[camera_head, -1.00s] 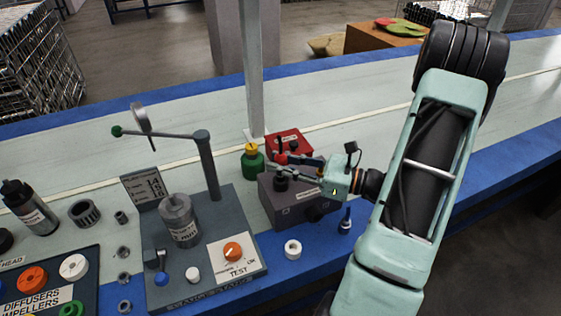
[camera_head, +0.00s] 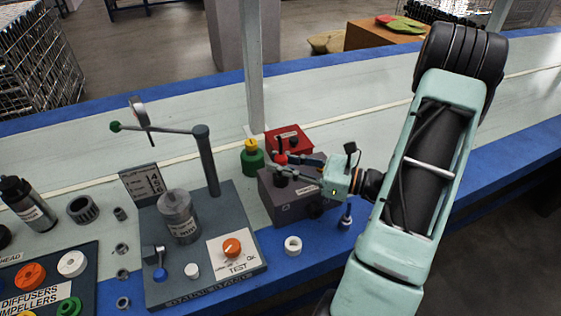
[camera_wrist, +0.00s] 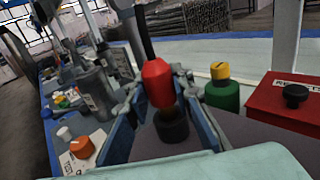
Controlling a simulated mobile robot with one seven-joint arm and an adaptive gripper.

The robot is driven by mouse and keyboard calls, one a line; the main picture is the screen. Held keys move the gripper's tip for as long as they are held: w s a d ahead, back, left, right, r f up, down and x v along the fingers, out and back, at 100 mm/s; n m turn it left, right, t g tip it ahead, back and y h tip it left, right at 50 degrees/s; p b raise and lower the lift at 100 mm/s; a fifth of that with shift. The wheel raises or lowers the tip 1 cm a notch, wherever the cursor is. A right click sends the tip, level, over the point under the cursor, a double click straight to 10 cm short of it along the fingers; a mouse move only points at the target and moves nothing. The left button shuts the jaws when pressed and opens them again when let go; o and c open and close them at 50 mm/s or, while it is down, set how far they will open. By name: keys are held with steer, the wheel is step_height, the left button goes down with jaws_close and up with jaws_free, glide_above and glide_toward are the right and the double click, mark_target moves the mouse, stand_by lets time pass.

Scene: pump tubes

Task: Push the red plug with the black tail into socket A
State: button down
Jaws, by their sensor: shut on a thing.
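The red plug (camera_wrist: 157,84) is between the fingers of my gripper (camera_head: 287,165), its black tail (camera_wrist: 143,32) rising from its top. A darker pin seems to show under the red body. In the wrist view the plug appears just above a black round socket (camera_wrist: 171,126) on the grey box (camera_head: 292,206); I cannot tell whether the pin has entered it. In the head view the red plug (camera_head: 282,159) shows small over the box's left part, by the socket (camera_head: 281,180). The letter of this socket is not readable.
A red box (camera_head: 289,139) with a black knob and a green and yellow jar (camera_head: 252,158) stand behind the grey box. A white ring (camera_head: 293,245) lies in front. The test stand (camera_head: 200,255) is to the left, and a pole (camera_head: 251,70) rises behind.

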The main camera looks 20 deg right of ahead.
steer(key=shift+f+b, duration=0.65)
steer(key=shift+f, duration=0.45)
steer(key=c, duration=1.6)
jaws_free()
steer(key=v, duration=1.2)
